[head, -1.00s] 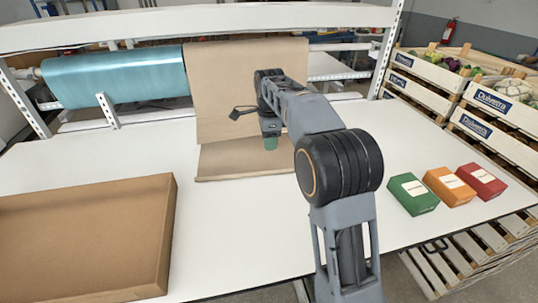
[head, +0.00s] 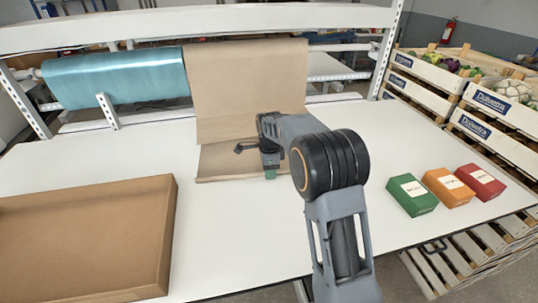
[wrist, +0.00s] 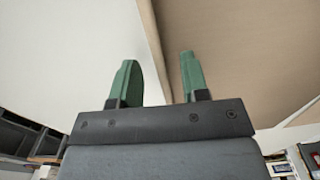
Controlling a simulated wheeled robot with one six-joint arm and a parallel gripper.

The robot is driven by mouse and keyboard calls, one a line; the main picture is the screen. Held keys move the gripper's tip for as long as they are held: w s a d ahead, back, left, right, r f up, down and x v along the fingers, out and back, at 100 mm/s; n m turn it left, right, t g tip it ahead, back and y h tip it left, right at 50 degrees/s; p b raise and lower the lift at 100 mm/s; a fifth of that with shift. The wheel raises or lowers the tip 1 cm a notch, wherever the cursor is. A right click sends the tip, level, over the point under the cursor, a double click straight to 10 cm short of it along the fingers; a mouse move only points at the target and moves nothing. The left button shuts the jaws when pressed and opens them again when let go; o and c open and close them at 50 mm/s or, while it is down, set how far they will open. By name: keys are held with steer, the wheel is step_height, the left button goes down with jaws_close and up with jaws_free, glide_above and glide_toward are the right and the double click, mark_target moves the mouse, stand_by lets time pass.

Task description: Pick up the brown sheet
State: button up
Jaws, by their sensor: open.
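The brown sheet (head: 245,85) hangs from the rail at the back, and its lower part folds forward onto the white table. In the wrist view the brown sheet (wrist: 240,50) fills the upper right. My gripper (head: 270,174) is at the front right part of the lying portion, close to its front edge. In the wrist view my gripper (wrist: 158,62) has its two green fingers apart with nothing held. The sheet's edge runs up between them, white surface beyond it. Whether a finger touches the sheet cannot be told.
A teal roll (head: 115,77) hangs left of the sheet. A large brown box (head: 90,235) lies at the front left. Green (head: 411,195), orange (head: 448,187) and red (head: 482,181) boxes stand on the right. The white table (head: 225,225) is clear in the middle.

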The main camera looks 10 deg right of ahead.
steer(key=shift+f, duration=0.35)
jaws_close()
steer(key=shift+r, duration=0.1)
stand_by(0.3)
